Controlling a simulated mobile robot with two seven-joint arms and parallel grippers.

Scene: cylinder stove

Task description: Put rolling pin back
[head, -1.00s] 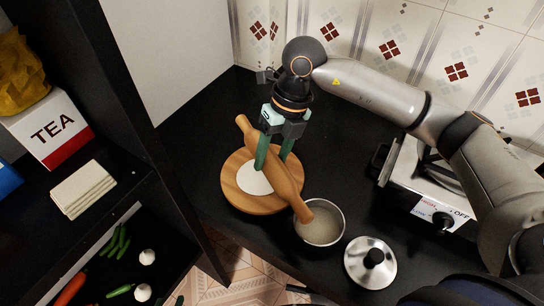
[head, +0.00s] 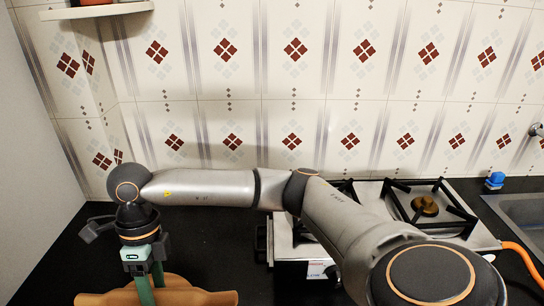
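The wooden rolling pin (head: 213,298) is at the bottom left of the head view, lying roughly left to right, with its lower side cut off by the frame edge. My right gripper (head: 150,289), on the arm coming in from the right, points down with its green fingers on either side of the pin's middle. It appears shut on the pin, though the fingertips are hidden or cut off. A rounded wooden edge behind the pin may be the round board; I cannot tell. My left gripper is not in view.
A gas stove (head: 293,248) stands on the black counter (head: 220,235), partly behind my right arm. A sink (head: 522,212) and an orange hose (head: 524,262) are at the right. The tiled wall (head: 300,130) closes the back. A small shelf (head: 97,10) is at the upper left.

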